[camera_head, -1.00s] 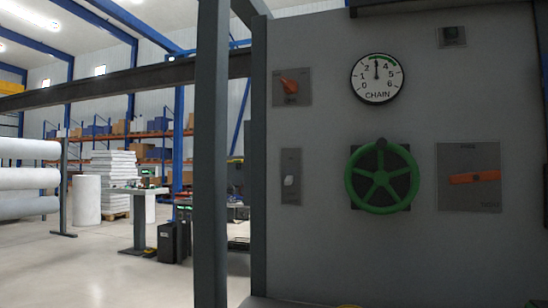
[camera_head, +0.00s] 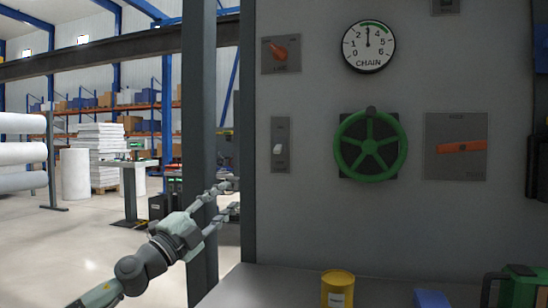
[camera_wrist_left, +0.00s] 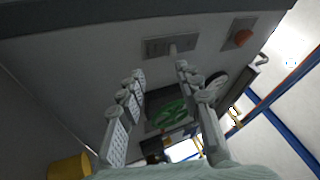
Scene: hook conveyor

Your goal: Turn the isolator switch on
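The grey panel (camera_head: 310,230) carries several controls, and their labels are too small to read surely. A narrow plate at the left has a pale toggle lever (camera_head: 278,149), sitting just below the plate's middle. Above it is an orange-red rotary knob (camera_head: 280,53), set at a slant. An orange bar handle (camera_head: 461,146) lies nearly level on a plate at the right. I cannot tell by label which is the isolator switch. My left gripper (camera_head: 232,194) is open and empty, left of and below the toggle plate. In the left wrist view the toggle lever (camera_wrist_left: 172,48) shows beyond the spread fingers (camera_wrist_left: 158,88).
A green handwheel (camera_head: 370,146) and a round chain gauge (camera_head: 369,46) sit mid-panel. A dark upright post (camera_head: 198,120) stands left of the panel, close by my left gripper.

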